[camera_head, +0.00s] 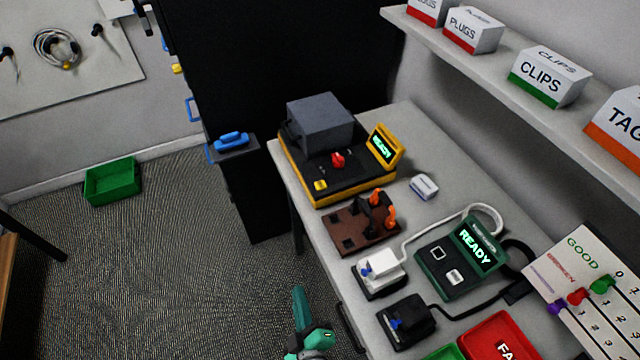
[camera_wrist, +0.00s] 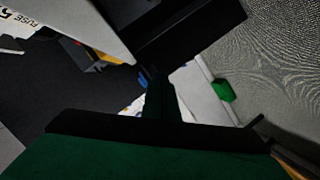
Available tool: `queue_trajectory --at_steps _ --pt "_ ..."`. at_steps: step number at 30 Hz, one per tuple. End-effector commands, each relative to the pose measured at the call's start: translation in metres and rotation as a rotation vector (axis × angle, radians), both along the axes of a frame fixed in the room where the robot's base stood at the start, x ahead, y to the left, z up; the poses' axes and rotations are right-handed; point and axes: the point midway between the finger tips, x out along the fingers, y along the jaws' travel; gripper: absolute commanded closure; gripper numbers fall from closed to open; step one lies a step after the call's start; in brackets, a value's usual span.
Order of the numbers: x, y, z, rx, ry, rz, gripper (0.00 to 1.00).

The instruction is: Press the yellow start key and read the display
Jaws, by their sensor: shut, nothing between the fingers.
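The yellow start key (camera_head: 320,184) sits at the front left corner of a black and yellow tester (camera_head: 340,185) on the bench. The tester's tilted display (camera_head: 382,146) reads READY in green. A red knob (camera_head: 338,159) lies between key and display, and a grey box-shaped part stands at the back. My gripper (camera_head: 298,292), teal green, is low in front of the bench's left edge, well apart from the key. In the wrist view my gripper (camera_wrist: 157,78) is shut and empty, and a yellow and dark shape is blurred at upper left.
A green tester (camera_head: 439,282), also showing READY, stands right of a brown fixture (camera_head: 350,235) with orange clamps. White and black plug blocks with cables lie near the front. A shelf (camera_head: 480,53) with labelled boxes overhangs the back. A green bin (camera_head: 112,181) is on the floor.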

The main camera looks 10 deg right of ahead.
Motion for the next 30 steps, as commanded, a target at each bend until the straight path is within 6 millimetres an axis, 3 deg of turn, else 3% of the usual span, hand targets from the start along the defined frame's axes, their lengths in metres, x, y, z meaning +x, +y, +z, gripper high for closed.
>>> queue_trajectory --at_steps 1,3,8,14,21,30 --pt "0.022 0.0 0.003 -0.065 -0.006 0.011 1.0" --pt "0.047 -0.003 0.005 -0.165 0.0 0.023 1.0" --pt "0.106 -0.006 0.016 -0.381 0.019 0.04 1.0" --pt "0.175 -0.01 0.044 -0.625 0.059 0.042 1.0" --pt "0.247 -0.01 0.095 -0.869 0.136 0.036 1.0" --pt "0.313 0.003 0.176 -1.094 0.275 0.064 1.0"
